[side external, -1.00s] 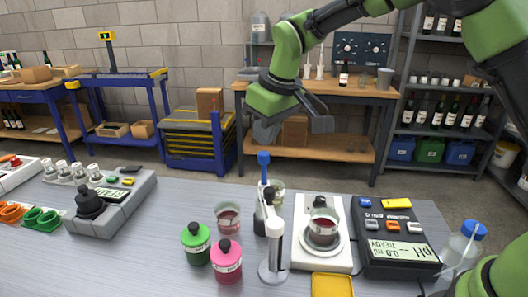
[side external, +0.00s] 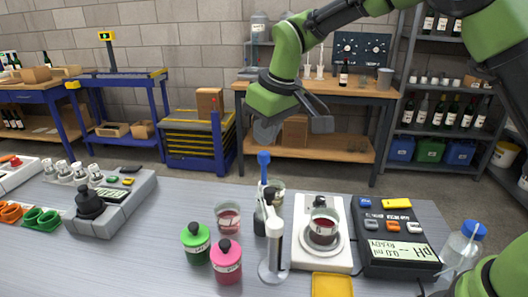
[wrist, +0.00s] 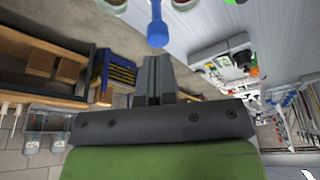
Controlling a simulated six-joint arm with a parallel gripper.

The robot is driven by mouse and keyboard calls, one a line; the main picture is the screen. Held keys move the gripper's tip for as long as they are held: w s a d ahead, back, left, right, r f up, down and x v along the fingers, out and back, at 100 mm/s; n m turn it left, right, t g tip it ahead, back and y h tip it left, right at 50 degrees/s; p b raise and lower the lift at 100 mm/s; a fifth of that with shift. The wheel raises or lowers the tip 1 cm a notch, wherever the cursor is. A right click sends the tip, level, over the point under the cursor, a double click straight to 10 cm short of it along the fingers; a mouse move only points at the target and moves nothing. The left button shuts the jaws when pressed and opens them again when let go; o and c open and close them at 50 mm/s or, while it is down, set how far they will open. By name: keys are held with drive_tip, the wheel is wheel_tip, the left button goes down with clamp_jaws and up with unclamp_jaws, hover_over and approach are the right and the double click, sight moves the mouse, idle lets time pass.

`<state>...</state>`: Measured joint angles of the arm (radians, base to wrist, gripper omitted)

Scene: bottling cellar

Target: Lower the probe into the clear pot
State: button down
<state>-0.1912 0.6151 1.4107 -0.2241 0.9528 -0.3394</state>
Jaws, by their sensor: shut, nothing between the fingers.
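The probe (side external: 264,162) has a blue top and stands upright at the stand with the white upright (side external: 272,255). Its lower end is hidden behind the stand parts. The blue top also shows in the wrist view (wrist: 157,28), just beyond my fingertips. A small clear pot (side external: 279,184) stands close behind the probe, partly hidden by it. My gripper (side external: 265,130) is shut and empty, above and apart from the blue top. Its closed fingers also show in the wrist view (wrist: 154,62).
A beaker of red liquid (side external: 323,226) sits on the white stirrer (side external: 310,262), with the pH meter (side external: 400,245) to its right. Green (side external: 196,245) and pink (side external: 227,262) bottles and another beaker (side external: 227,215) stand left.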

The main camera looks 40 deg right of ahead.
sight(268, 155)
drive_tip(key=shift+f, duration=0.1)
drive_tip(key=shift+f, duration=3.1)
drive_tip(key=shift+r, duration=3.05)
drive_tip(key=s+d+r+m+t, duration=0.1)
drive_tip(key=s+d+r+m, duration=0.15)
drive_tip(key=s+r, duration=0.5)
drive_tip(key=s+d+r+m+t, duration=0.1)
drive_tip(key=s+m, duration=0.1)
drive_tip(key=s, duration=0.7)
drive_tip(key=s+d+m+t+y, duration=0.1)
drive_tip(key=s+d+m+t, duration=0.1)
drive_tip(key=s, duration=0.7)
drive_tip(key=shift+s+r, duration=0.2)
drive_tip(key=shift+r, duration=0.2)
